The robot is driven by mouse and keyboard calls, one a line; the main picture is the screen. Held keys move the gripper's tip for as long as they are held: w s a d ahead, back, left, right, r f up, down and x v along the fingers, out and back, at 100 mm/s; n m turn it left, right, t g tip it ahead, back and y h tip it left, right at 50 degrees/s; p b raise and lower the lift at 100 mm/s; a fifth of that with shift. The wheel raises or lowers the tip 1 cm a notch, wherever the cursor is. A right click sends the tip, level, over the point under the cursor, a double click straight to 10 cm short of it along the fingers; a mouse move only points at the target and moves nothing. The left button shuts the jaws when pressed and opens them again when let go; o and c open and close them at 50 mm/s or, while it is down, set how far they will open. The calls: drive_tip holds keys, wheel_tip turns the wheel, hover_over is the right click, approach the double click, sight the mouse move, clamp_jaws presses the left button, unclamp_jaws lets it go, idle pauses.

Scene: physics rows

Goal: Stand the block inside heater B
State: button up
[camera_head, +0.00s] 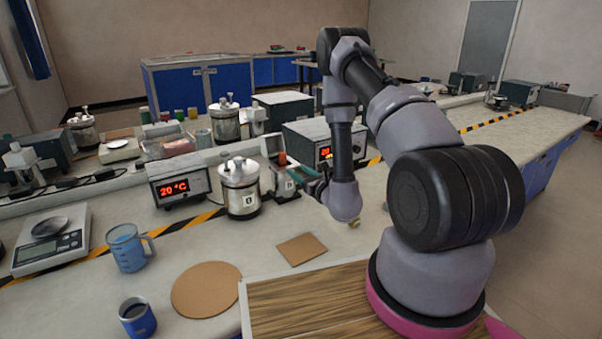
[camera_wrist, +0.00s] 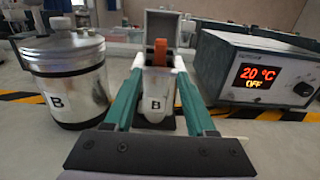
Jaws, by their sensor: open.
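Heater B is a small metallic unit (camera_wrist: 155,100) marked B, with its grey lid (camera_wrist: 161,24) raised behind it. It also shows in the head view (camera_head: 286,188). The orange-red block (camera_wrist: 160,51) stands upright in its top, the upper part showing; its lower part is hidden inside. The block's top also shows in the head view (camera_head: 282,158). My gripper (camera_wrist: 159,78) is open, its two teal fingers apart on either side of heater B. In the head view my gripper (camera_head: 304,178) is at the right of the heater, reaching toward it.
A metal canister (camera_wrist: 68,85) marked B stands left of the heater. A control box (camera_wrist: 258,75) reading 20 °C OFF stands right; another box (camera_head: 178,183) is farther left. A blue jug (camera_head: 128,250), dark-blue cup (camera_head: 137,318), round board (camera_head: 206,289) and square board (camera_head: 301,249) lie nearer.

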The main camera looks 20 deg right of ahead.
drive_tip(key=s+a+r+n+g+y, duration=0.1)
drive_tip(key=a+r+n+g+y, duration=0.1)
drive_tip(key=a+r+n+y, duration=0.45)
drive_tip(key=s+a+r+n+g+y, duration=0.1)
drive_tip(key=a+r+g+y, duration=0.15)
drive_tip(key=r, duration=0.65)
drive_tip(key=s+a+r+n+g+y, duration=0.1)
drive_tip(key=s+a+r+n+g, duration=0.2)
drive_tip(key=s+r+n+g, duration=0.35)
drive_tip(key=s+a+r+n+g+y, duration=0.1)
drive_tip(key=s+a+r+n+g, duration=0.35)
drive_tip(key=s+r, duration=0.25)
drive_tip(key=s+d+r+n+g+h, duration=0.1)
drive_tip(key=s+d+n+h, duration=0.2)
drive_tip(key=s, duration=0.3)
drive_tip(key=s+d+r+n+g+h, duration=0.1)
drive_tip(key=s+d+n+h, duration=0.2)
drive_tip(key=s+n+h, duration=0.15)
drive_tip(key=s+d+r+n+t+h, duration=0.1)
drive_tip(key=d+r+t+h, duration=0.2)
drive_tip(key=d, duration=0.3)
drive_tip(key=s+d+r+n+t+h, duration=0.1)
drive_tip(key=s+d+r+t+h, duration=0.1)
drive_tip(key=d, duration=0.4)
drive_tip(key=shift+s+d+r+t+h, duration=0.2)
drive_tip(key=shift+d+r+t+h, duration=0.2)
drive_tip(key=shift+r+t+h, duration=0.55)
